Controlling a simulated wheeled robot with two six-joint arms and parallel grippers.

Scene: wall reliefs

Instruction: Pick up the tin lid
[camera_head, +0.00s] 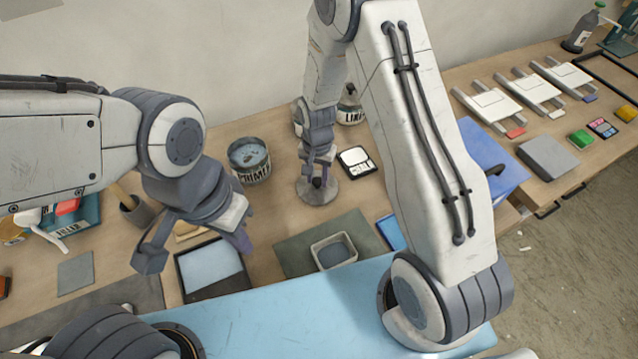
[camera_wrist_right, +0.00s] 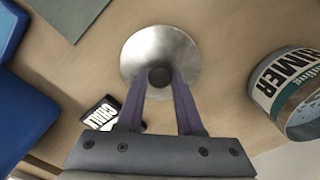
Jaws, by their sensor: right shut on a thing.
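The tin lid (camera_head: 317,194) is a round grey metal disc with a dark knob at its middle, right of the primer tin. In the right wrist view the lid (camera_wrist_right: 162,45) lies face-on ahead of my fingers. My right gripper (camera_head: 317,181) is shut on the lid's knob, with a purple finger on each side of it in the wrist view (camera_wrist_right: 159,80). The lid is at or close to the bench top; I cannot tell if it touches. The primer tin (camera_head: 249,161) stands open. My left gripper (camera_head: 197,250) is open and empty above the bench at the left.
A black-and-white labelled box (camera_head: 356,161) sits just right of the lid, and a bottle (camera_head: 350,105) stands behind. A grey square tub (camera_head: 334,252) on a green mat and a framed tray (camera_head: 212,268) are in front. A blue box (camera_head: 490,160) is further right.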

